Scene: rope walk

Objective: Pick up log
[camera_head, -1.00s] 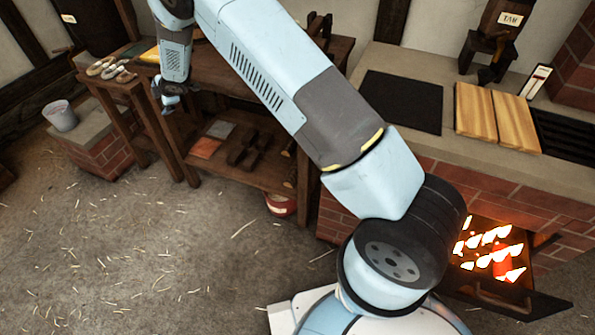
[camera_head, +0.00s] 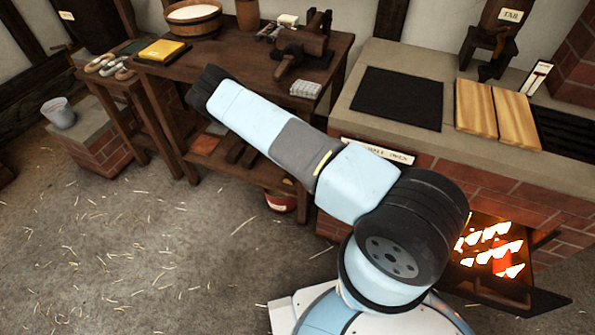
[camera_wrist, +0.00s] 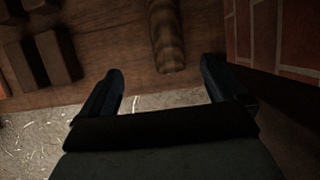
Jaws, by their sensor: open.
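In the wrist view a brown log (camera_wrist: 166,38) with a rounded end lies on the wooden lower shelf (camera_wrist: 115,88) of the bench. My gripper (camera_wrist: 158,80) is open and empty. Its two dark fingers point toward the shelf, one to each side of the log's line, and the log's near end shows just beyond the fingertips. No contact with the log shows. In the head view my arm hides my gripper and the log.
Dark wooden blocks (camera_wrist: 42,60) lie on the shelf to the left of the log. A brick wall (camera_wrist: 275,35) stands close on the right. In the head view the workbench top (camera_head: 235,75) is above the shelf, and an open lit oven (camera_head: 490,250) is at right.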

